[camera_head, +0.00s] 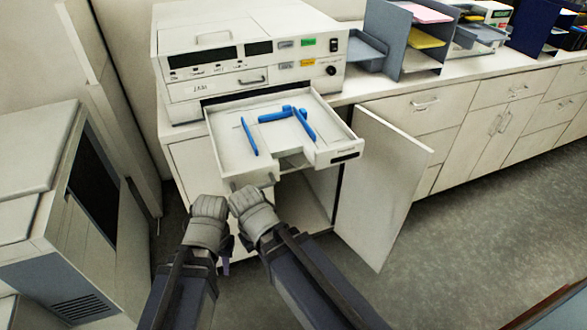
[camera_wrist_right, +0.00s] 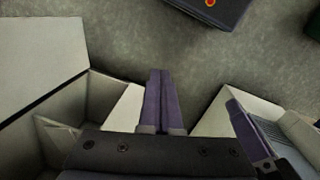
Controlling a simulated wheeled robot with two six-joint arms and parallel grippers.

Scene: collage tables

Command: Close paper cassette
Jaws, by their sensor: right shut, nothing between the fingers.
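The paper cassette (camera_head: 225,150) is a white tray, pulled well out of the front of the white printer (camera_head: 215,88). It has blue paper guides (camera_head: 288,115) inside and a dark-slotted front at its right. My left gripper (camera_head: 208,216) is below and in front of the tray's left corner; its fingers are mostly hidden. My right gripper (camera_head: 252,208) is beside it, just below the tray's front edge. In the right wrist view its purple fingers (camera_wrist_right: 160,98) are together, pointing down over the floor, empty. Another purple finger (camera_wrist_right: 245,128) shows to their right, apparently my left gripper's.
A cabinet door (camera_head: 378,185) stands open below the tray's right side. A large white machine (camera_head: 60,210) stands at the left. Paper trays (camera_head: 408,38) and other devices stand on the counter at the right. The floor (camera_head: 450,230) at the right is mostly clear.

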